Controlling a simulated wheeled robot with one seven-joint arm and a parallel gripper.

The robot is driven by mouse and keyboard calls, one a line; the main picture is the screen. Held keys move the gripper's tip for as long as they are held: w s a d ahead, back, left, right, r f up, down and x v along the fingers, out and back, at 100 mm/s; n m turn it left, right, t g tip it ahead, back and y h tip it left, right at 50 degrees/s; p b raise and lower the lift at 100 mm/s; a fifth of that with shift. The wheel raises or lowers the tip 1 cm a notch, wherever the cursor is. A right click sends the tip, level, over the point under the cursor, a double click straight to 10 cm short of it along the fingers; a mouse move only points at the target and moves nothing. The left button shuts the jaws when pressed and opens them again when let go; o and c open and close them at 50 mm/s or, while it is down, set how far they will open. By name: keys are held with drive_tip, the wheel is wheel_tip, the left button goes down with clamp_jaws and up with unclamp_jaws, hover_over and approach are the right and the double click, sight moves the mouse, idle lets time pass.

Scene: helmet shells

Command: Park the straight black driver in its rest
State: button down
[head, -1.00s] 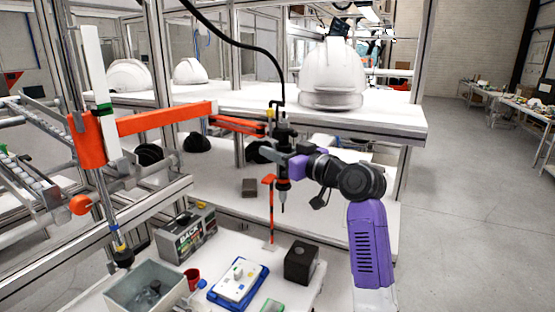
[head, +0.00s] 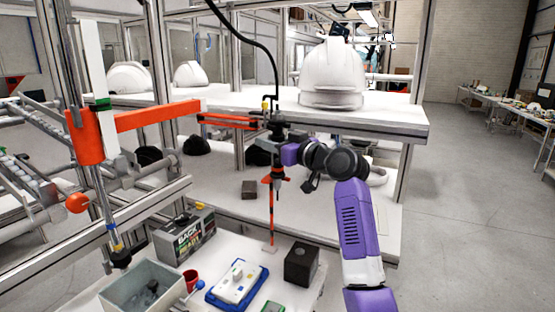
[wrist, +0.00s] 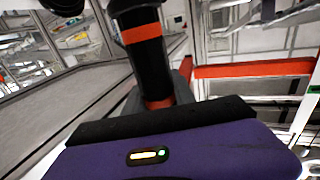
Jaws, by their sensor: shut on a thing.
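The straight black driver (head: 275,130) hangs upright below a black cable and the end of a thin orange arm in the head view. My gripper (head: 281,152) is shut on its body from the right. In the wrist view the driver (wrist: 150,55) is a black cylinder with orange bands, beyond my purple gripper body (wrist: 185,155). The rest (head: 272,210) looks like a thin red-orange post with a wider top, standing on a small base. The driver's lower end lines up with the post's top; I cannot tell whether it sits inside or in front.
A second tool (head: 120,252) hangs at left from an orange bracket (head: 85,137). Below are a grey bin (head: 145,285), a labelled box (head: 187,235), a blue-and-white device (head: 236,284) and a black block (head: 301,263). A white helmet (head: 332,75) stands on the upper shelf.

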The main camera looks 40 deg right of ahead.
idle(0.3)
drive_tip(key=shift+c, duration=1)
unclamp_jaws()
drive_tip(key=shift+f, duration=0.1)
drive_tip(key=shift+s, duration=0.15)
drive_tip(key=s, duration=1)
drive_tip(key=shift+s+a, duration=0.15)
drive_tip(key=shift+s, duration=0.25)
drive_tip(key=shift+r, duration=0.2)
